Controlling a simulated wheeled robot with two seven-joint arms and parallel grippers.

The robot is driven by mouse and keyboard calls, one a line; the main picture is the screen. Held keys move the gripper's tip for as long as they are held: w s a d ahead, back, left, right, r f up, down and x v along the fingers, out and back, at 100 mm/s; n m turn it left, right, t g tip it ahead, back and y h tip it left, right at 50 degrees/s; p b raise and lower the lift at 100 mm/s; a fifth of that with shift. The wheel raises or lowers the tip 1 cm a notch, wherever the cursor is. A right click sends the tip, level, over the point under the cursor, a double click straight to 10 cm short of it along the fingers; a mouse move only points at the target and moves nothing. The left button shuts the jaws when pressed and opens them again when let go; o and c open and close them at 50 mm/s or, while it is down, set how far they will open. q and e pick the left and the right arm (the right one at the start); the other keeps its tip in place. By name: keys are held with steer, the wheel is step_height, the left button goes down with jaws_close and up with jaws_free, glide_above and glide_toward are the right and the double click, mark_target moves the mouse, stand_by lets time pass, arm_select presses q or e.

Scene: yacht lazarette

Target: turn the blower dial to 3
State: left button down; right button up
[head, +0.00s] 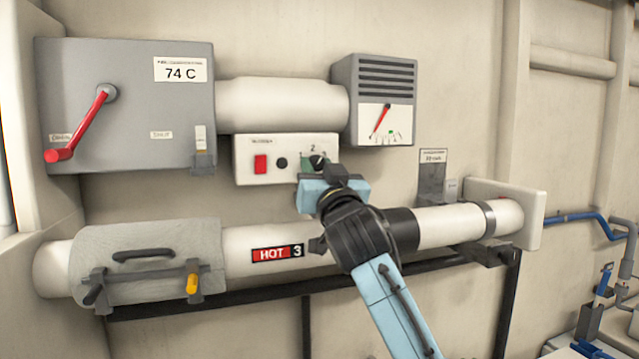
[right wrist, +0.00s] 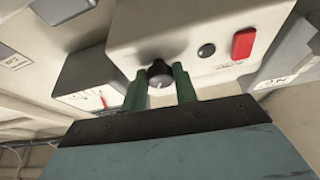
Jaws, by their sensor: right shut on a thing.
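The blower panel (head: 285,172) is a white box on the wall with a red switch (head: 260,164), a small black button (head: 281,163) and a dark dial (head: 318,162) at its right end. A "2" is printed above the dial; the other marks around it are too small or covered to read. My right gripper (head: 313,163) reaches up to the panel. In the right wrist view its two green fingers (right wrist: 159,84) are shut on the dial (right wrist: 160,72), one on each side. A white pointer line shows on the dial's face. My left gripper is not in view.
A grey box (head: 130,120) with a red lever (head: 85,125) and a "74 C" label is at left. A vented gauge box (head: 382,75) is above right.

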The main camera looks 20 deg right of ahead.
steer(key=m+h, duration=0.1)
steer(key=m, duration=0.1)
steer(key=m+h+b, duration=0.1)
steer(key=shift+a+f+m, duration=0.1)
steer(key=shift+a+m, duration=0.1)
steer(key=shift+m, duration=0.2)
steer(key=shift+m+g+h, duration=0.4)
steer(key=shift+m+h, duration=0.3)
steer(key=shift+m, duration=1.3)
steer(key=shift+r, duration=0.2)
steer(key=o, duration=1)
steer(key=shift+c, duration=0.2)
steer(key=b, duration=0.1)
glide_toward(314, 103)
steer(key=x, duration=0.4)
steer(key=shift+w+r, duration=0.1)
steer(key=shift+w, duration=0.1)
